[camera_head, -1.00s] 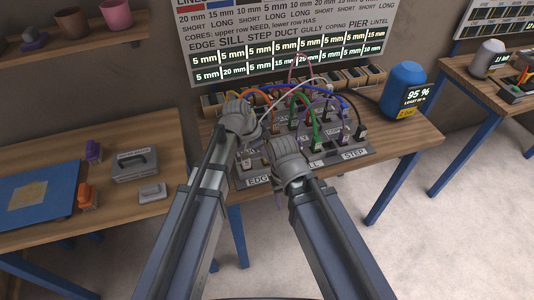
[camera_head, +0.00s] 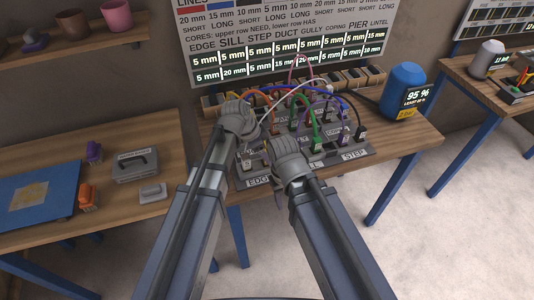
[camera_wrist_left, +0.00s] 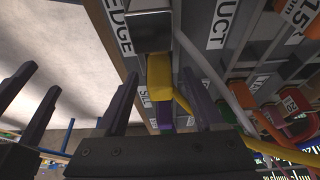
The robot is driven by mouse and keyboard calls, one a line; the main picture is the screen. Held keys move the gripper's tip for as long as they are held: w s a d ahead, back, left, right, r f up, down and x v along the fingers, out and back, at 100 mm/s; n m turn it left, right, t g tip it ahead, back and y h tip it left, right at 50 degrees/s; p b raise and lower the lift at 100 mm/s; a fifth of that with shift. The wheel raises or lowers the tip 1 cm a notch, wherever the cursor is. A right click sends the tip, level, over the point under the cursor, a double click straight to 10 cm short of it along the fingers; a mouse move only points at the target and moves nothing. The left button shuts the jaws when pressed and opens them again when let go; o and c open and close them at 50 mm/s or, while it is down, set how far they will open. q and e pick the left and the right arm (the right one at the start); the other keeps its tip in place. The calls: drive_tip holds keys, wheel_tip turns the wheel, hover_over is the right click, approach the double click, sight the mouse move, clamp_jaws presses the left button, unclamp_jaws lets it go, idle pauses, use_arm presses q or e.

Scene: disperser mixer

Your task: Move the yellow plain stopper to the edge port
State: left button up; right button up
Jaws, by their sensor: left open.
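In the left wrist view, a yellow block (camera_wrist_left: 160,77), which looks like the plain stopper, sits on the panel just below a dark block with a pale face (camera_wrist_left: 150,31) beside the EDGE label (camera_wrist_left: 117,27). My left gripper (camera_wrist_left: 163,90) has its two dark fingers apart, one on each side of the yellow block. Whether they touch it is unclear. In the head view my left gripper (camera_head: 243,132) is over the panel's left part and hides the stopper. My right gripper (camera_head: 290,172) is over the front edge near EDGE and SILL; two spread fingers, apparently its own, show at the left wrist view's left.
The port panel (camera_head: 352,154) carries several coloured cables close to both grippers. A yellow cable (camera_wrist_left: 285,150) runs near the left fingers. A blue canister (camera_head: 404,88) stands right of the panel. The left table holds a grey case (camera_head: 135,166), orange and purple pieces and a blue mat (camera_head: 60,190).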

use_arm(q)
drive_tip(key=p+v, duration=0.5)
drive_tip(key=v, duration=0.1)
drive_tip(key=shift+a+r+p, duration=0.2)
drive_tip(key=shift+r+p, duration=0.2)
